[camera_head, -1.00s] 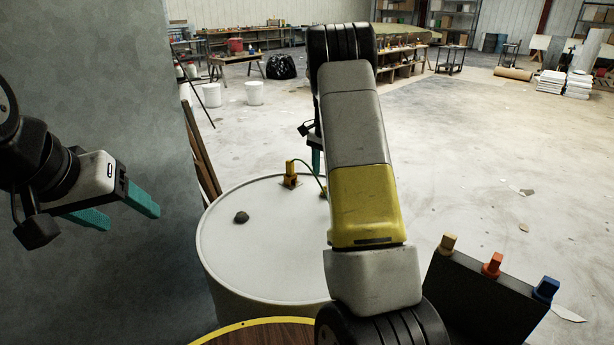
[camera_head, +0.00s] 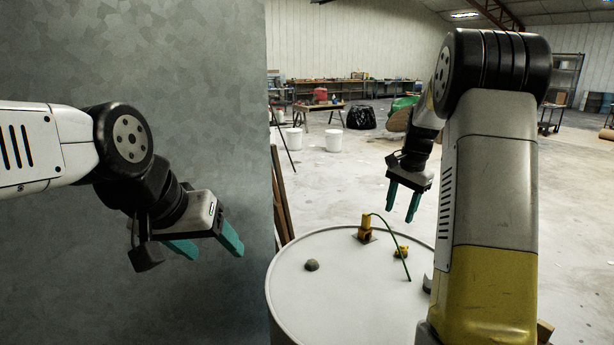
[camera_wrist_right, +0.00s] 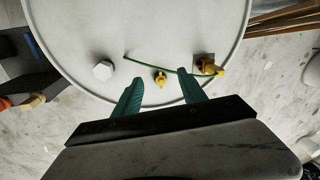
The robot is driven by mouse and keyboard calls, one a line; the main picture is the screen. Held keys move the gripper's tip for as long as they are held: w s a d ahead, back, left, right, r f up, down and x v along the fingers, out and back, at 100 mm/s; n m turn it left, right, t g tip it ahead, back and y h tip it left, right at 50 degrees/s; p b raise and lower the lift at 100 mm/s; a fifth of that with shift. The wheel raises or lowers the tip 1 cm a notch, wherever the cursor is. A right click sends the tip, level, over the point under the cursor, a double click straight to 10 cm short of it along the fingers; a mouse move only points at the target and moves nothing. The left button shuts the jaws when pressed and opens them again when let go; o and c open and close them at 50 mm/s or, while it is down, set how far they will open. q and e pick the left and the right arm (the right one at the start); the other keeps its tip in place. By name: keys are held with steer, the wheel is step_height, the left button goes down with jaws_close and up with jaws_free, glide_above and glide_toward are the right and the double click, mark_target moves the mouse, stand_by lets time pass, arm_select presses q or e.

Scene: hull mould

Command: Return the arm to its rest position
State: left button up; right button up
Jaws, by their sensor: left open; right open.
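My right arm (camera_head: 490,190) rises on the right of the head view and bends over at the top. My right gripper (camera_head: 403,205) hangs with its teal fingers apart and empty, above the far right part of the round white table (camera_head: 345,315). In the right wrist view its fingers (camera_wrist_right: 160,97) are also apart with nothing between them. My left gripper (camera_head: 208,246) is open and empty at the left, in front of the grey wall and left of the table.
On the table stand a yellow block (camera_head: 366,232) with a green cord, a smaller yellow piece (camera_head: 401,252) and a dark lump (camera_head: 312,265). A grey wall (camera_head: 200,60) fills the left. Open floor lies behind.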

steer(key=s+a+r+n+t+y, duration=0.1)
steer(key=s+a+r+n+t, duration=0.15)
steer(key=s+a+r, duration=0.5)
steer(key=s+a+n+t, duration=0.1)
steer(key=s+a+n, duration=0.2)
steer(key=s, duration=0.8)
steer(key=s+a+r+n+t, duration=0.1)
steer(key=s+a+n, duration=0.2)
steer(key=s, duration=0.8)
steer(key=shift+r+n, duration=0.3)
steer(key=shift+n, duration=0.75)
